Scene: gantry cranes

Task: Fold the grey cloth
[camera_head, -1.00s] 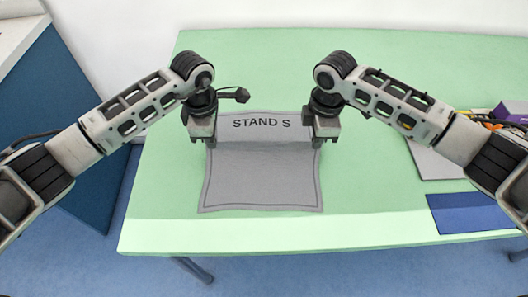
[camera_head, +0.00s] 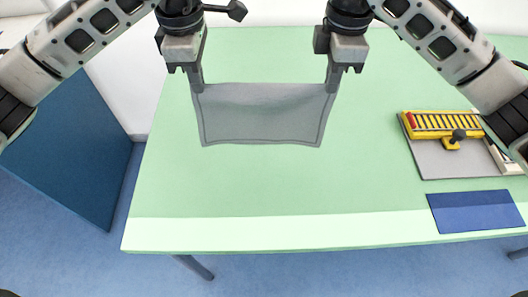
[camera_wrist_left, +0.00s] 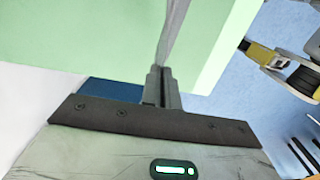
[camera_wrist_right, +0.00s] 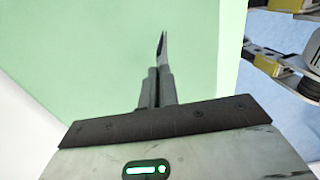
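The grey cloth (camera_head: 262,115) hangs between my two grippers in the head view, its top edge stretched from one to the other. No lettering shows on the side facing me. My left gripper (camera_head: 198,88) is shut on its top left corner, and my right gripper (camera_head: 332,88) is shut on its top right corner. In the left wrist view the cloth (camera_wrist_left: 172,40) runs out edge-on from the closed fingers. In the right wrist view a narrow strip of cloth (camera_wrist_right: 161,48) sticks out from the closed fingers. Whether its lower edge touches the table is unclear.
The green table (camera_head: 290,190) is clear in front of the cloth. At the right lie a grey board (camera_head: 440,162) with a yellow crane model (camera_head: 440,122) and a blue flat piece (camera_head: 475,211). A dark blue panel (camera_head: 70,140) stands left of the table.

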